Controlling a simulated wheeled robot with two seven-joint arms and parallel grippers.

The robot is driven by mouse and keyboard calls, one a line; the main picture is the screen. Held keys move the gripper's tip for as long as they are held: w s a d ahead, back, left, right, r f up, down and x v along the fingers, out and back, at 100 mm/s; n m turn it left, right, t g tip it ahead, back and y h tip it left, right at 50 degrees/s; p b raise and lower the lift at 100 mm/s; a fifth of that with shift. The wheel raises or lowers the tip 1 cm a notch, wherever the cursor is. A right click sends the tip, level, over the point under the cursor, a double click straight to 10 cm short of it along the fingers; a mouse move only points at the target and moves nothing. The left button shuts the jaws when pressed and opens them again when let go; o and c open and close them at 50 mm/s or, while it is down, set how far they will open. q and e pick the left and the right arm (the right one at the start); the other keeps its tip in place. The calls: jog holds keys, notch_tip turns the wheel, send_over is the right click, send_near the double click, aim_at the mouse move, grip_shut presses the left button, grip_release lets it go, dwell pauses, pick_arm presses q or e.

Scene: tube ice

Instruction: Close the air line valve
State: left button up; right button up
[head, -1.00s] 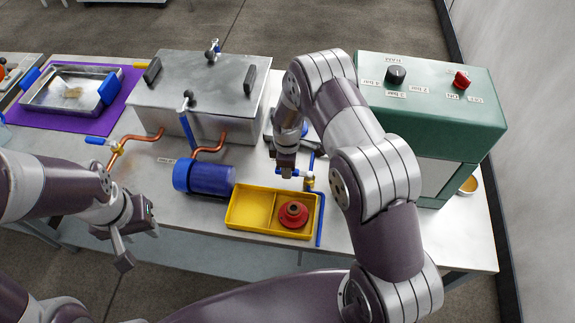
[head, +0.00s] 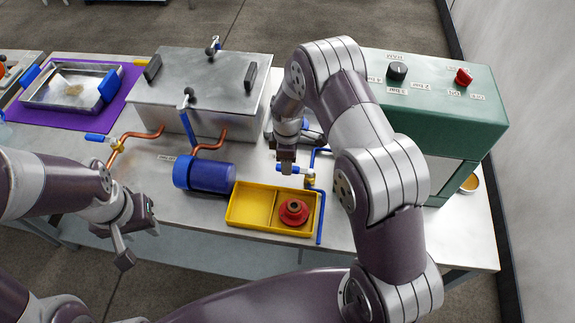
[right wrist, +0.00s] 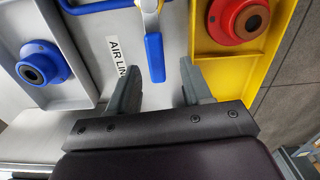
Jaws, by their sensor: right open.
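The air line valve has a blue lever handle (right wrist: 154,58) and a brass body (right wrist: 150,6), beside an "AIR LINE" label (right wrist: 117,60). In the head view the valve's brass body (head: 310,181) sits on the blue pipe behind the yellow tray, and its handle points left. My right gripper (head: 287,166) is over the handle. In the right wrist view the open right gripper (right wrist: 160,90) has one finger on each side of the handle's end, with gaps on both sides. My left gripper (head: 137,236) hangs open and empty at the table's front edge.
The yellow tray (head: 250,222) holds a red flanged part (head: 294,212). A blue cylinder (head: 204,175), copper pipes, and a metal tank (head: 200,85) lie to the left. A green control box (head: 440,110) stands right. A blue flanged part (right wrist: 42,65) sits in a grey holder.

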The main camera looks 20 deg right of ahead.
notch_tip(320, 180, up, 10)
jog(key=b, duration=0.1)
jog(key=shift+s+a+f, duration=0.15)
